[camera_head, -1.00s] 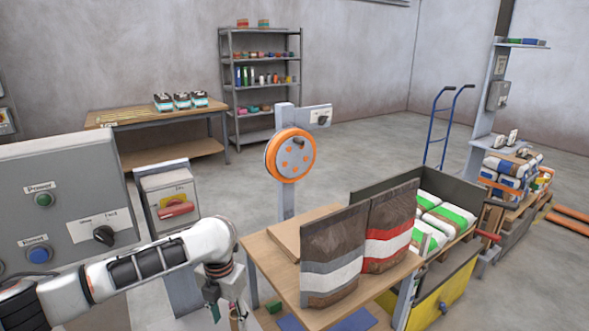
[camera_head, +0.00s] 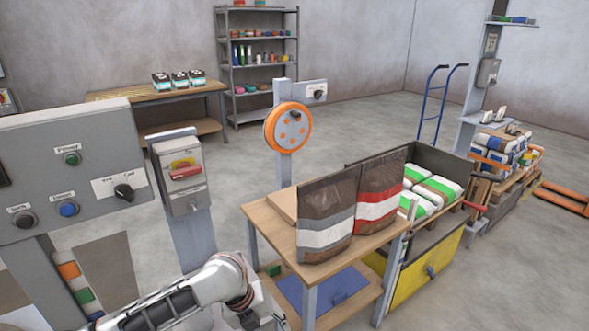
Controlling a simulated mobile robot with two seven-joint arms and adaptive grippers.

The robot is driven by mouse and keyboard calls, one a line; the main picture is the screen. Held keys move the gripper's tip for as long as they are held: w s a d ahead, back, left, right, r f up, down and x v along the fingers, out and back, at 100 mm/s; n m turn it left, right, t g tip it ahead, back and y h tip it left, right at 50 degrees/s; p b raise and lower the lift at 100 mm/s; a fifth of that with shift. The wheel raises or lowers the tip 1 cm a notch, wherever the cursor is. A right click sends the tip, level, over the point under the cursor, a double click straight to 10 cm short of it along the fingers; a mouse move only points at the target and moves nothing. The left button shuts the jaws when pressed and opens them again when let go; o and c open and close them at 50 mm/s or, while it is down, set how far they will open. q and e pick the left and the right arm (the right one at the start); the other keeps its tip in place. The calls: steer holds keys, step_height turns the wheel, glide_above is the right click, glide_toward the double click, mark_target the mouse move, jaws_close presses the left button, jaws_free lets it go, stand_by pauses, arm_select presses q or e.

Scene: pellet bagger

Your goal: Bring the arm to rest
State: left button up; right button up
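My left arm comes in from the lower left of the head view. Its wrist is at the bottom, left of the wooden table (camera_head: 265,215). The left gripper (camera_head: 262,322) is cut by the bottom edge of the picture, and its fingertips are not clearly seen. My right arm and gripper are not in view. Two bags stand upright on the table: a brown one with a grey and white band (camera_head: 326,222) and a brown one with a red and white band (camera_head: 378,200). The arm appears apart from both.
A grey control panel (camera_head: 85,140) with buttons and a knob stands at left, beside a switch box with a red handle (camera_head: 182,175). An orange wheel (camera_head: 288,127) is on a post behind the table. A yellow-sided bin (camera_head: 420,283) with bags is at right.

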arm_select(q)
steer(key=s+d+f+n+t+h, duration=0.35)
steer(key=s+f+n, duration=0.25)
steer(key=n, duration=0.9)
steer(key=s+a+f+n+t+y, duration=0.1)
steer(key=s+a+n+t+y, duration=0.1)
steer(key=s+a+n, duration=0.3)
steer(key=s+a+f+n+t+y, duration=0.1)
steer(key=s+a+n+t, duration=0.3)
steer(key=a+n, duration=0.4)
steer(key=s+a+y, duration=0.1)
steer(key=a, duration=0.3)
steer(key=shift+s+a+f+n, duration=0.35)
steer(key=shift+s+a+n, duration=0.05)
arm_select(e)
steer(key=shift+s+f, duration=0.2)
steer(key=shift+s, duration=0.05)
arm_select(q)
steer(key=shift+y, duration=0.25)
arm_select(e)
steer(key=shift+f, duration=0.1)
